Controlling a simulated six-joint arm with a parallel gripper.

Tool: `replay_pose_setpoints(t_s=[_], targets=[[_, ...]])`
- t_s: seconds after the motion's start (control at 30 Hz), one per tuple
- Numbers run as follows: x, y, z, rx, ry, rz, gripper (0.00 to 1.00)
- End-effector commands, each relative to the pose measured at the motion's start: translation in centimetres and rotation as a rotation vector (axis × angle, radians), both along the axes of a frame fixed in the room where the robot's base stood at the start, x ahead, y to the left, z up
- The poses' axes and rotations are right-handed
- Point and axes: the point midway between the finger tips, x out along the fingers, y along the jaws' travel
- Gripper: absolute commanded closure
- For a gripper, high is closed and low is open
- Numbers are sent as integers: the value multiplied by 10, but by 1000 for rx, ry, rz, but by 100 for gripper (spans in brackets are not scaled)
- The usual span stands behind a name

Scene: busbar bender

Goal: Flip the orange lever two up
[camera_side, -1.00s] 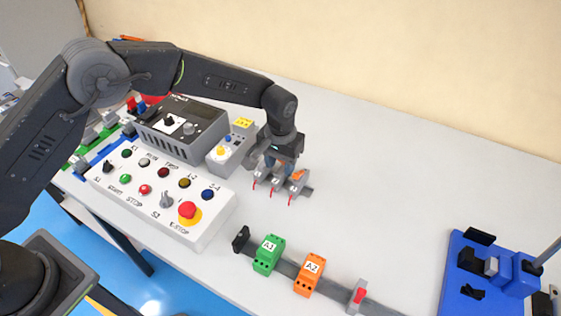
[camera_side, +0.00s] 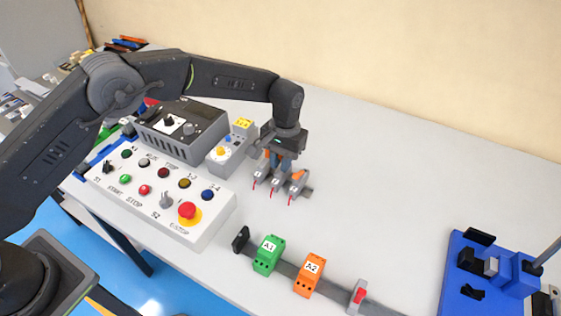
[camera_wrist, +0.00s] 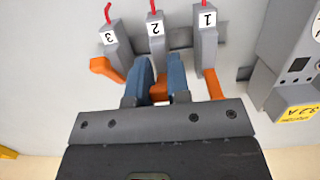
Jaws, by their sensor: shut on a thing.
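Three grey lever connectors stand in a row on the table, each with a red wire. In the wrist view they carry the labels 3, 2 and 1 from left to right. Orange lever two (camera_wrist: 158,92) sits between the blue fingers of my gripper (camera_wrist: 160,85), which is shut on it. Orange lever three (camera_wrist: 106,69) and orange lever one (camera_wrist: 213,84) lie outside the fingers on either side. In the side view my gripper (camera_side: 279,163) is over the back of the row, and its fingers hide lever two. How far lever two is tilted I cannot tell.
A grey box with a yellow label (camera_wrist: 292,105) stands close by on the wrist view's right. The control panel (camera_side: 165,200) is left of the row. Green (camera_side: 267,255) and orange (camera_side: 309,275) blocks sit on a rail in front.

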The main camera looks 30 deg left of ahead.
Motion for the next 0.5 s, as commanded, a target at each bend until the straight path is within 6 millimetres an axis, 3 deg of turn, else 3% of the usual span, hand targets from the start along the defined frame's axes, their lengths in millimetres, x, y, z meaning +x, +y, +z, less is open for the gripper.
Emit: replay_pose_setpoints(t_s=[0.5], targets=[[8, 0, 2, -4, 235, 2, 100]])
